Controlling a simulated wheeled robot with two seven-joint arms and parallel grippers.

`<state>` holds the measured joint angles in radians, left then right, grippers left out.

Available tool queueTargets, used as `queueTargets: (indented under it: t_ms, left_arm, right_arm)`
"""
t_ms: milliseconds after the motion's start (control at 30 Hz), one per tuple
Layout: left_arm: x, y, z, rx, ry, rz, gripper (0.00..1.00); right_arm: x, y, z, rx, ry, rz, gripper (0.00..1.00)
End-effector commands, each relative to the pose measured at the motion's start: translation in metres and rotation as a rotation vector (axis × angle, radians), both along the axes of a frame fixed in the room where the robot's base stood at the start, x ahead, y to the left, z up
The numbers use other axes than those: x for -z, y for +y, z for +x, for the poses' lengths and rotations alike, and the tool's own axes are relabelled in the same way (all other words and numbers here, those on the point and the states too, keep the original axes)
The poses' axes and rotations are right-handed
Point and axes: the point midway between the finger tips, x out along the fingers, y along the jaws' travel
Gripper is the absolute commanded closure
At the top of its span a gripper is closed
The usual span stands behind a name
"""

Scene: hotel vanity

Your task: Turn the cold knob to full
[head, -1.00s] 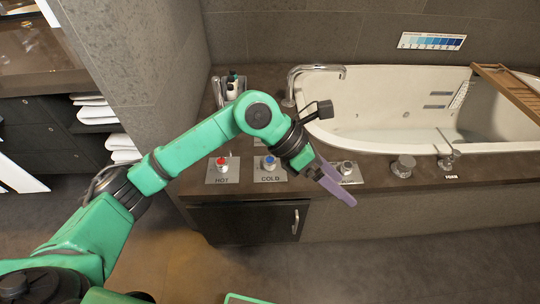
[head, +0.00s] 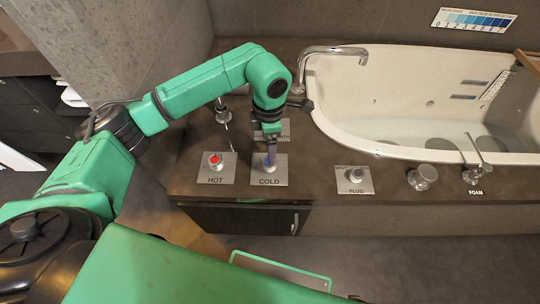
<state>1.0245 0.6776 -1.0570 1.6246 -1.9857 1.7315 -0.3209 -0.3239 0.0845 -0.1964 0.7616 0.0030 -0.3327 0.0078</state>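The cold knob's plate (head: 280,177), a grey metal square lettered COLD, lies on the dark counter. My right gripper is not in view.
The plug knob (head: 356,174) and two more metal controls (head: 422,177) stand to the right on the counter (head: 325,185). The white tub (head: 400,146) holds water. A blue scale chart (head: 474,20) hangs on the wall.

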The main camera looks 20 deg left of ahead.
Motion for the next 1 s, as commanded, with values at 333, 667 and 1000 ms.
queueTargets:
  t_ms: [333, 667, 1000]
  left_arm:
    - [0.068, -0.001, 0.0, 0.0, 0.0, -0.002, 0.16]
    - [0.07, -0.001, 0.0, 0.0, 0.0, -0.002, 0.39]
    - [0.07, -0.001, 0.0, -0.005, 0.0, -0.002, 1.0]
  right_arm:
    - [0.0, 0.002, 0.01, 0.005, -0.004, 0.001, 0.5]
    - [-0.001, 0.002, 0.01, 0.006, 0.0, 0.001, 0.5]
    - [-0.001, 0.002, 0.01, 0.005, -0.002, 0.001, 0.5]
